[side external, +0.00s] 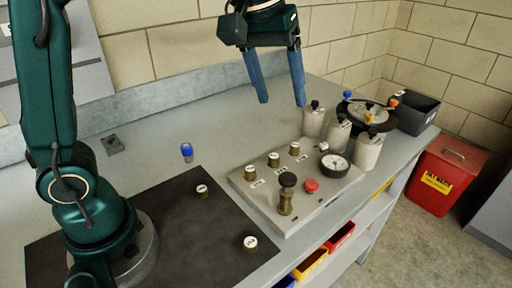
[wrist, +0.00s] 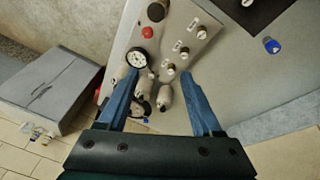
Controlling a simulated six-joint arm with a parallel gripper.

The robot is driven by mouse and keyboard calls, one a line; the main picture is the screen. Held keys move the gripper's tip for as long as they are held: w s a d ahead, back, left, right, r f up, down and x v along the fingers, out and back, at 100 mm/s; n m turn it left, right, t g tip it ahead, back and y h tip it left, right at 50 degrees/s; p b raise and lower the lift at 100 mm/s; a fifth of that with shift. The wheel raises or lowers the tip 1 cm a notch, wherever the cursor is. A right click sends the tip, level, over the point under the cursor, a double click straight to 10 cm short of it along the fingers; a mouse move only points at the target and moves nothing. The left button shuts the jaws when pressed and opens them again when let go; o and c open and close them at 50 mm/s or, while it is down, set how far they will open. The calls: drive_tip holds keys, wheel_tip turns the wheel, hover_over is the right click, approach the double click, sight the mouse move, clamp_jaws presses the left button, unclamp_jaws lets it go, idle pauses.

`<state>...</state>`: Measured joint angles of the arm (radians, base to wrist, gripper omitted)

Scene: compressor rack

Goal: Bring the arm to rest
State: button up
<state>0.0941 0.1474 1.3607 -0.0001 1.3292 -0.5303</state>
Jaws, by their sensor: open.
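My gripper (side external: 281,78) is at the top of the side external view, raised high above the bench. Its two blue fingers are spread apart with nothing between them. In the wrist view, my gripper (wrist: 163,97) shows the same two blue fingers open, with the rack panel and cylinders seen below between them. My gripper touches nothing.
A grey panel (side external: 246,192) with brass fittings, a gauge (side external: 334,165) and a red button (side external: 311,185) stands on the bench (side external: 165,130). Grey cylinders (side external: 313,122) stand behind it. A blue-capped piece (side external: 187,152) stands left. A dark mat (side external: 180,250) holds two brass pieces.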

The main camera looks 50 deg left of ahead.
drive_tip(key=s+a+m+t, duration=0.1)
drive_tip(key=s+a+t, duration=0.1)
drive_tip(key=s, duration=0.7)
drive_tip(key=s+a+f+m, duration=0.1)
drive_tip(key=s+f+m, duration=0.3)
drive_tip(key=s+f, duration=0.2)
drive_tip(key=shift+f, duration=0.5)
